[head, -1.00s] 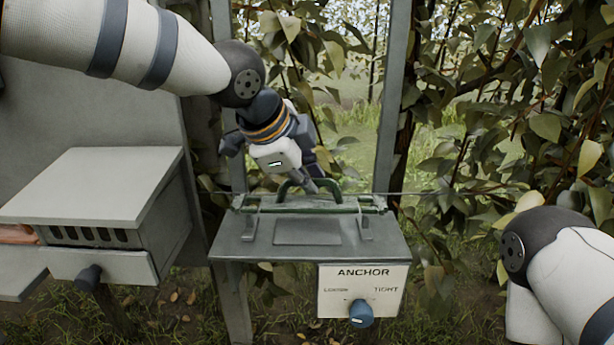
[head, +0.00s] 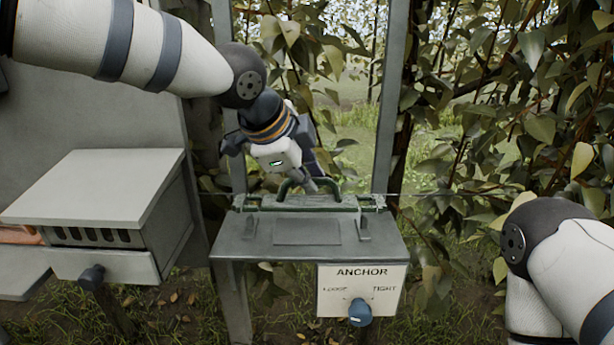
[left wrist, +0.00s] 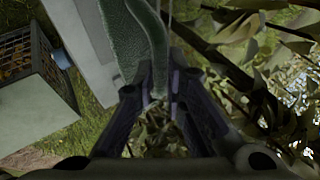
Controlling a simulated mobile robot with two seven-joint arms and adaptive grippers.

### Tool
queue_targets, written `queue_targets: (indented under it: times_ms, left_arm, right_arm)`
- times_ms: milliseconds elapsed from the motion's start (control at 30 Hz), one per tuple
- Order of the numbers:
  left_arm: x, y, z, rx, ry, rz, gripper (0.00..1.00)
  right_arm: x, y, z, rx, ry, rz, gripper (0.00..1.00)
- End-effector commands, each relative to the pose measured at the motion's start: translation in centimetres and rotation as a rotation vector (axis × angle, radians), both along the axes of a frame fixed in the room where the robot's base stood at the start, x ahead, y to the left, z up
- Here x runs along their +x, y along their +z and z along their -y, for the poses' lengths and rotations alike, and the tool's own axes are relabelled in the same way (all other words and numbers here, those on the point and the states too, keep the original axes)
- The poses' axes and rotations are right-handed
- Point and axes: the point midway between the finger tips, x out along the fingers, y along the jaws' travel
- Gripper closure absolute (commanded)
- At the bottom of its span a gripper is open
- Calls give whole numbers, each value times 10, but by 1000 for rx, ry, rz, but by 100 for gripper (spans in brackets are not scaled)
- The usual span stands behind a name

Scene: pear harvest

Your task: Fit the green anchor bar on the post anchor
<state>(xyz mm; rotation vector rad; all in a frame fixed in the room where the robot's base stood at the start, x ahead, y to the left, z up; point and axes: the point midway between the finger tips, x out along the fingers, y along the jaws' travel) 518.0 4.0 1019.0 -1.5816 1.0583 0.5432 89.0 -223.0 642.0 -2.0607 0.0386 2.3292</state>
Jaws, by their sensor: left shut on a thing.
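The green anchor bar (head: 300,208) lies level along the back edge of the post anchor's grey shelf (head: 228,244), with its arched handle up. My left gripper (head: 310,185) comes down from the upper left and is shut on the handle. In the left wrist view, the handle (left wrist: 156,48) runs between the fingers (left wrist: 158,88), beside the textured bar (left wrist: 122,40). I cannot tell if the bar is fully seated. My right gripper is out of view.
Below the shelf, a sign (head: 335,300) reads ANCHOR, LOOSE and TIGHT, with a blue knob (head: 360,313). A grey slotted box (head: 95,190) with a drawer stands left. A thin wire (head: 440,194) runs right from the bar. Leafy branches crowd the right.

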Motion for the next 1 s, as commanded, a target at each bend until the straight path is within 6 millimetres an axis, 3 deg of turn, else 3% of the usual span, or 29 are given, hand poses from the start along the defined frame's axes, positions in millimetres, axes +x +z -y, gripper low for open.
queue_targets:
  times_ms: [367,1000]
  left_arm:
    - [0,-2,0,0,1,-1,100]
    - [0,-24,0,0,1,-1,100]
  right_arm:
    - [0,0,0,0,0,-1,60]
    - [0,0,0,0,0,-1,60]
